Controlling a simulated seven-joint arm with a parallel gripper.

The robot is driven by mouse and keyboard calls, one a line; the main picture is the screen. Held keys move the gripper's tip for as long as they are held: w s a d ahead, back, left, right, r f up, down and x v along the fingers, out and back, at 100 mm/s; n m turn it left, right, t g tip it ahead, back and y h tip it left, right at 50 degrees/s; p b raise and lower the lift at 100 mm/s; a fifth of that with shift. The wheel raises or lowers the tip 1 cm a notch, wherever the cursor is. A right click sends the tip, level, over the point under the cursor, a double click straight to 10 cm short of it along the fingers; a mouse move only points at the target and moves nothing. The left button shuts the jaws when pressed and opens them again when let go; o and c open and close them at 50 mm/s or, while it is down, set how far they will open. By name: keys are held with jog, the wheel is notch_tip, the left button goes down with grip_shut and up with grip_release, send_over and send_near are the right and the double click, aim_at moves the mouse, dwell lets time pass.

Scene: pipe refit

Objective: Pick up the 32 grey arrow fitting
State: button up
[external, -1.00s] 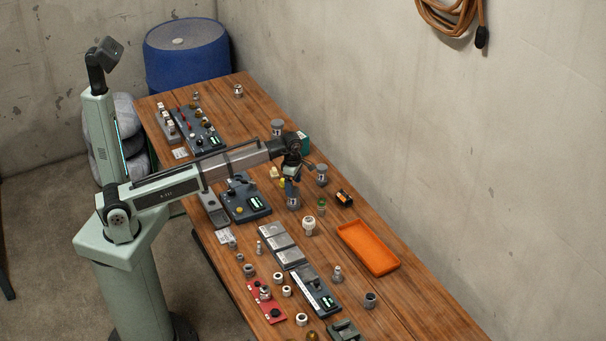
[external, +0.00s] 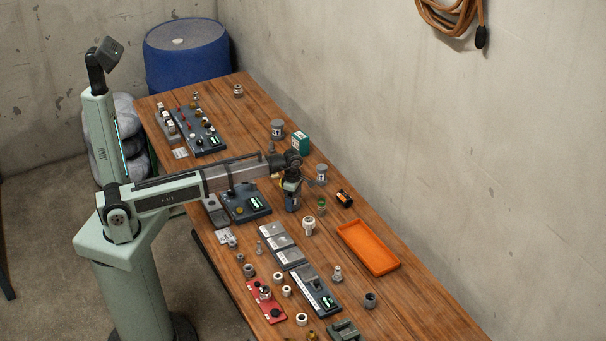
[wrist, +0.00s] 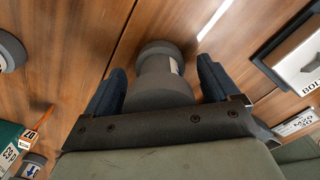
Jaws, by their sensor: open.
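A grey, waisted pipe fitting (wrist: 163,78) with a wide round end and a small pale label stands between my gripper's fingers in the wrist view. The label's print cannot be read, so I cannot tell whether it is the 32 arrow one. My gripper (external: 292,195) points down over it on the table; its dark blue fingers are open, one on each side of the fitting. Whether they touch it is unclear. Other grey labelled fittings stand nearby, one to the right (external: 321,174) and one farther back (external: 277,129).
A green box (external: 301,143) stands behind the gripper. A dark blue panel (external: 247,202) lies close on the left. A white fitting (external: 309,224), a green-topped piece (external: 321,206), a black-and-orange piece (external: 344,198) and an orange tray (external: 368,247) are to the front and right.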

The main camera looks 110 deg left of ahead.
jog(key=c, duration=1.3)
jog(key=shift+r, duration=0.1)
